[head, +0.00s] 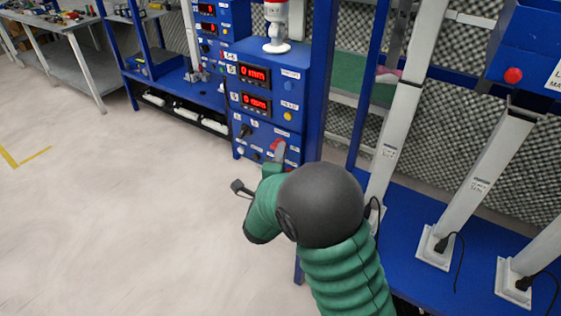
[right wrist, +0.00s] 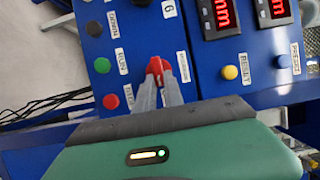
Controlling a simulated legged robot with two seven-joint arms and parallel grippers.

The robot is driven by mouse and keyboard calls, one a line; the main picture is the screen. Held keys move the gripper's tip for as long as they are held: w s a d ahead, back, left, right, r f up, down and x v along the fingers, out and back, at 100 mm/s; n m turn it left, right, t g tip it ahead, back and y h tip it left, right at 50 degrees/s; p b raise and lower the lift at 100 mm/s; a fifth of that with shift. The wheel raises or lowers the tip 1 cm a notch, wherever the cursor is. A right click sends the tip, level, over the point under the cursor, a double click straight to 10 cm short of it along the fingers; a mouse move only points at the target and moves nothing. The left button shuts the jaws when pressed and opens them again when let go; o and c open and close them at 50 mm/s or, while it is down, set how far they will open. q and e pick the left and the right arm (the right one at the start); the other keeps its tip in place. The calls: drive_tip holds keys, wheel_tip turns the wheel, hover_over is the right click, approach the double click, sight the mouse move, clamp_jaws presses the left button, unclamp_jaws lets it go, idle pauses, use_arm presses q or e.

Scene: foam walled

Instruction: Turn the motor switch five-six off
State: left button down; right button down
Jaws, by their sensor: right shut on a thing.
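The motor switch is a red knob (head: 276,143) on the lower front of a blue control box (head: 259,135). My right gripper (head: 279,151) reaches the panel from the front. In the right wrist view its two grey fingers (right wrist: 160,84) are closed together on the red knob. The fingers cover part of the knob, so its exact turn angle is hard to tell. My left gripper is not in view.
A yellow button (right wrist: 230,72) and red number displays (head: 256,75) are on the same box. A blue post (head: 318,80) stands close at its right. The floor at left is clear.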

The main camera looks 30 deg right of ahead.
drive_tip(key=shift+s+f, duration=0.1)
drive_tip(key=shift+f, duration=0.25)
drive_tip(key=c, duration=1.5)
unclamp_jaws()
drive_tip(key=shift+o, duration=0.3)
drive_tip(key=shift+r, duration=0.15)
drive_tip(key=p+v, duration=0.1)
drive_tip(key=v, duration=1.5)
drive_tip(key=shift+s+a, duration=0.25)
drive_tip(key=shift+a, duration=0.1)
